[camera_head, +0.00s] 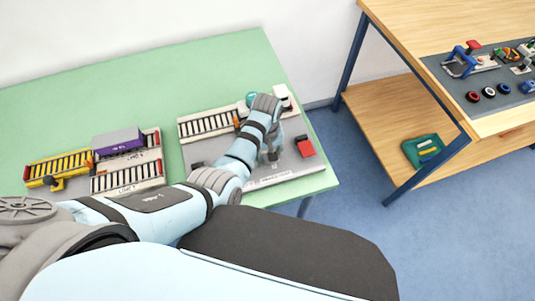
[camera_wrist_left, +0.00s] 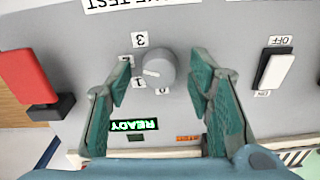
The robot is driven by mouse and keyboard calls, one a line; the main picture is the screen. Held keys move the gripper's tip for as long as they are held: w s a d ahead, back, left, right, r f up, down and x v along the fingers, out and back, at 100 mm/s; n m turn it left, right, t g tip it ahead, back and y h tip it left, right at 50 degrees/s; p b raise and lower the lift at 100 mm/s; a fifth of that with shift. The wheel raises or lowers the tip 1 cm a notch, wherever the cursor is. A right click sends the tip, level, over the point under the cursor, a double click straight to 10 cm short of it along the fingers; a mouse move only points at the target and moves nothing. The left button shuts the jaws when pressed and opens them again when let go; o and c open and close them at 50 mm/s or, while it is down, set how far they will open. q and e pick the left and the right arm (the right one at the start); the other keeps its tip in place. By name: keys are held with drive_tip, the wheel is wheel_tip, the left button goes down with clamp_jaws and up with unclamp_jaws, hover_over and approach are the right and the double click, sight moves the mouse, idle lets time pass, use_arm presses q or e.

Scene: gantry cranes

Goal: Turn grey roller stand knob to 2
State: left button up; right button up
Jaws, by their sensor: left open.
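The grey roller stand (camera_head: 284,179) sits at the right end of the green table. Its round grey knob (camera_wrist_left: 158,68) shows in the left wrist view, upside down, with labels 3, 2, 1 and 0 around it. The 2 label is partly covered by a fingertip. The knob's white mark points left, near labels 1 and 2; I cannot tell exactly which. My left gripper (camera_wrist_left: 162,78) is open, with one teal finger on each side of the knob, apart from it. In the head view my left wrist hides the knob. My right gripper is out of view.
A red lever or block (camera_wrist_left: 25,75) and a white ON/OFF switch (camera_wrist_left: 271,70) flank the knob. A green READY display (camera_wrist_left: 134,126) is lit. Another conveyor with a purple box (camera_head: 118,142) stands left on the table. A wooden workbench (camera_head: 410,55) stands at right.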

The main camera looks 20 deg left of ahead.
use_arm(q)
clamp_jaws()
drive_tip(key=shift+s+r+n+p, duration=0.1)
drive_tip(key=shift+r+n+p, duration=0.25)
drive_tip(key=shift+n+p, duration=0.55)
drive_tip(key=shift+f, duration=0.2)
drive_tip(key=shift+w+f, duration=0.1)
drive_tip(key=shift+w, duration=0.1)
unclamp_jaws()
drive_tip(key=shift+s, duration=0.1)
wheel_tip(320, 180, up, 12)
